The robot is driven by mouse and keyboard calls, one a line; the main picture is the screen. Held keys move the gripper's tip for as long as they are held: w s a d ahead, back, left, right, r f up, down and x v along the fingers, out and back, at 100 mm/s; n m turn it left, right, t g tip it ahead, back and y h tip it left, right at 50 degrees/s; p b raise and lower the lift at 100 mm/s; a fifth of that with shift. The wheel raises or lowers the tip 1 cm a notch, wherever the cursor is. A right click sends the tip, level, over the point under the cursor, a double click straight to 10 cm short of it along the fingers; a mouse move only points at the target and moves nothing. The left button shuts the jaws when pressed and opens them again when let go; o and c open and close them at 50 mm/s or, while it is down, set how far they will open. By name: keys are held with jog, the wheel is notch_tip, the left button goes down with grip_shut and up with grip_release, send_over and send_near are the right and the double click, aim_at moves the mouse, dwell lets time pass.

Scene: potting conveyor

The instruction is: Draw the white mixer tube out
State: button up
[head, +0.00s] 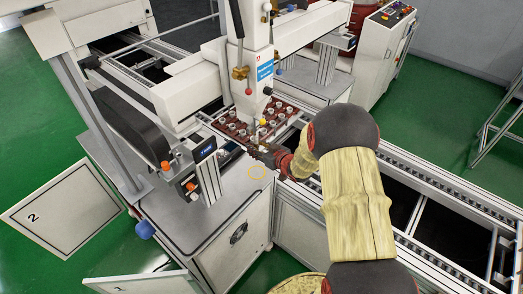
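The white dispensing head (254,45) stands upright over the conveyor, with a blue label, a brass valve and a lever on it. It narrows to a thin pale lower end (254,112) above a dark red tray. I cannot make out the white mixer tube clearly as a separate part; it may be at this lower end. My gripper (259,150) is just below the head's lower end, at the tray's near edge. It is small and dark here, and its fingers cannot be told open from shut or empty from holding.
The dark red tray (228,128) holds several small metallic parts. A small display (204,150) stands left of my gripper. The conveyor rail (440,202) runs to the right. A control cabinet (376,62) stands behind.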

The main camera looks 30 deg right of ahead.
jog(key=shift+w+f, duration=0.15)
jog(key=shift+w, duration=0.3)
grip_shut()
dwell(0.3)
